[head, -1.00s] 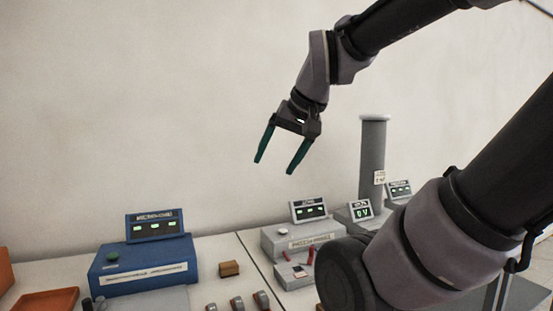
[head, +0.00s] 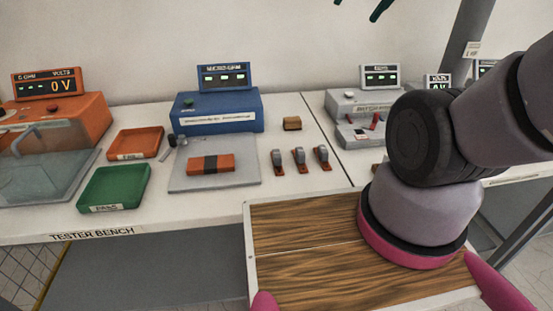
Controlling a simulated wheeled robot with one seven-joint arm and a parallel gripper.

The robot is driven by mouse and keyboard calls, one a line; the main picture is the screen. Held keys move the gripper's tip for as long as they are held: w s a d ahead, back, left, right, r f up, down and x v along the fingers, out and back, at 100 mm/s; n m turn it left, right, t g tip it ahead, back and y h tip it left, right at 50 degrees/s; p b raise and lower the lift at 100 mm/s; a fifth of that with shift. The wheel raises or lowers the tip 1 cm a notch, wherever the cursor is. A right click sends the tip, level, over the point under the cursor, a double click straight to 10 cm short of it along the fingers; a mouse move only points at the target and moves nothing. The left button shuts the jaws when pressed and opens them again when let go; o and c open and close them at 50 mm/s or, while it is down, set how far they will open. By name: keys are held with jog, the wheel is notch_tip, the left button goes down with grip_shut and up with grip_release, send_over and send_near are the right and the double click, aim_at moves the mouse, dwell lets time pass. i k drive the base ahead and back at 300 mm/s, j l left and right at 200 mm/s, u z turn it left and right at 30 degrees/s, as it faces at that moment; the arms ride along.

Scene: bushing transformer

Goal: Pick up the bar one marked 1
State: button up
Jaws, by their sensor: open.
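An orange-red bar (head: 226,162) with a dark band across its middle lies on a grey plate (head: 190,184) in front of a blue meter box. I cannot make out a number 1 on it. Three small grey-and-brown clip-like pieces (head: 299,160) stand in a row to the right of the plate; no marks on them are readable. Only the green fingertips of my gripper (head: 357,10) show at the top edge of the head view. They are apart and empty, high above the bench. The rest of my gripper is out of frame.
A green tray (head: 114,188) and an orange tray (head: 136,143) lie left of the plate. An orange tester with a clear cover (head: 45,168) stands far left, the blue meter (head: 217,112) behind. A small brown block (head: 292,123) and grey instruments (head: 359,103) are further right.

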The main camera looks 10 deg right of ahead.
aim_at(275, 156)
jog(key=k+j, duration=0.1)
jog(key=j, duration=0.25)
jog(key=k+j, duration=0.1)
jog(key=j, duration=0.65)
jog(key=k+j, duration=0.15)
jog(key=j, duration=0.2)
jog(key=z, duration=0.05)
